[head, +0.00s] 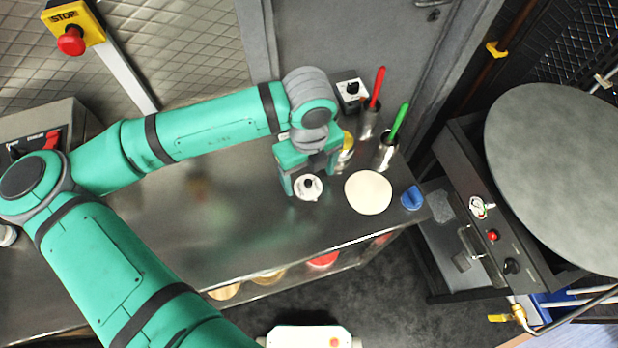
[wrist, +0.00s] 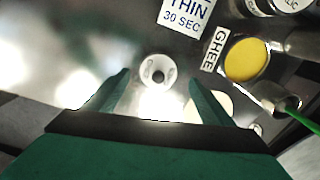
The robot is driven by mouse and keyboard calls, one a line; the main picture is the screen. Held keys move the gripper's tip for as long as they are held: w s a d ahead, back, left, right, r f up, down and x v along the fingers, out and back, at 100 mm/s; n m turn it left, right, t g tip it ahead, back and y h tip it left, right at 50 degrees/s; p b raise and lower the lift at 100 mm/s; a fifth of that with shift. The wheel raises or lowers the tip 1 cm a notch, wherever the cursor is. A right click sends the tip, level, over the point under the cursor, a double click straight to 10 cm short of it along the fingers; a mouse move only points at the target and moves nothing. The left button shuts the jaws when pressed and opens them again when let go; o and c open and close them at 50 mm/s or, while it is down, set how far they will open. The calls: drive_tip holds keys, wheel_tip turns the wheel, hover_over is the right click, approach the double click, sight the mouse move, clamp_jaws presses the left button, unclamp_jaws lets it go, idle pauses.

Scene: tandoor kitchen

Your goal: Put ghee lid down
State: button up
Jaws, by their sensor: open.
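The ghee lid (head: 308,187) is a small white disc with a dark knob. It appears to lie on the steel counter. In the wrist view the lid (wrist: 157,72) shows ahead of the gap between the fingertips, with nothing gripping it. My gripper (head: 306,178) is open and points down right at the lid in the head view. Its two spread fingers also show in the wrist view (wrist: 160,92). The ghee pot (wrist: 244,60) is uncovered, with yellow ghee inside, to the right of the lid. In the head view the pot (head: 346,143) is partly hidden behind my gripper.
A pale round disc (head: 368,192) and a blue item (head: 412,198) lie right of my gripper. Metal holders with a red-handled tool (head: 377,88) and a green-handled tool (head: 399,121) stand behind. The steel counter (head: 225,235) is clear to the left.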

sight(309, 181)
wheel_tip(309, 181, up, 9)
drive_tip(key=shift+r, duration=0.15)
idle(0.7)
